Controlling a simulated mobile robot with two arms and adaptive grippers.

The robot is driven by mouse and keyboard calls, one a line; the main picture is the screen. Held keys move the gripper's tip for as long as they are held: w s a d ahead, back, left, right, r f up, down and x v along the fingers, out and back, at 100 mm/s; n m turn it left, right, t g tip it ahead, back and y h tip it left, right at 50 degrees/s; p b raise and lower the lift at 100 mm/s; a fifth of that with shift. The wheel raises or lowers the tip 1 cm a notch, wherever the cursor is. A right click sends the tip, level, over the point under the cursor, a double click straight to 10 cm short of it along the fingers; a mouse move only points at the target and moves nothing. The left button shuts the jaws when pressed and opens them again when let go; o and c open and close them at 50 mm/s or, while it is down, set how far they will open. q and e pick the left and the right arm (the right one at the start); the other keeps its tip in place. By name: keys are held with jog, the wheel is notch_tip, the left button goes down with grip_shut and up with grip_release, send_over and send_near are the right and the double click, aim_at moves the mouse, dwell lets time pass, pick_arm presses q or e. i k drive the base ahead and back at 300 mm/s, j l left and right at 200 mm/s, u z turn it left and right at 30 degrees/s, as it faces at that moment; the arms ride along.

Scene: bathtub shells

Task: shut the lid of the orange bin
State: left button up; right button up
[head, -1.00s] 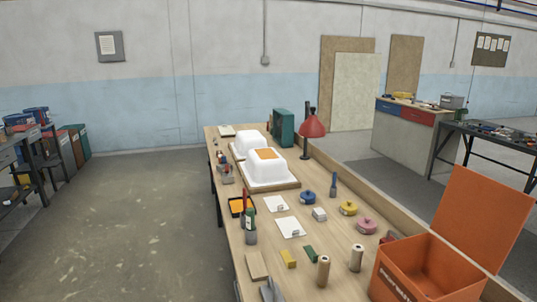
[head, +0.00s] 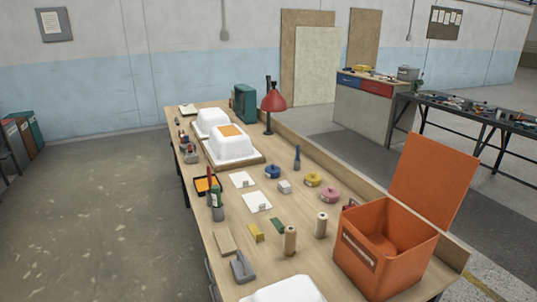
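The orange bin (head: 383,262) stands at the near right end of the wooden workbench. Its lid (head: 433,178) is open, standing up and leaning back from the bin's far right edge. The bin's inside shows, with a rounded orange shape in it. A label strip is on its front left wall. Neither of my grippers is in the head view.
The workbench (head: 222,240) holds white tub shells (head: 230,145), a red lamp (head: 273,100), tape rolls (head: 330,195) and two cylinders (head: 290,241) left of the bin. Another white shell (head: 285,290) shows at the bottom edge. Open floor (head: 90,220) lies left.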

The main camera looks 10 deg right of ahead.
aim_at(433, 179)
jog(key=l+u, duration=0.15)
jog(key=l, duration=0.5)
jog(key=l+u, duration=0.1)
jog(key=l, duration=0.55)
jog(key=k+l+u, duration=0.15)
jog(key=l, duration=0.45)
jog(key=l+u, duration=0.15)
jog(key=l, duration=0.5)
jog(key=k, duration=0.05)
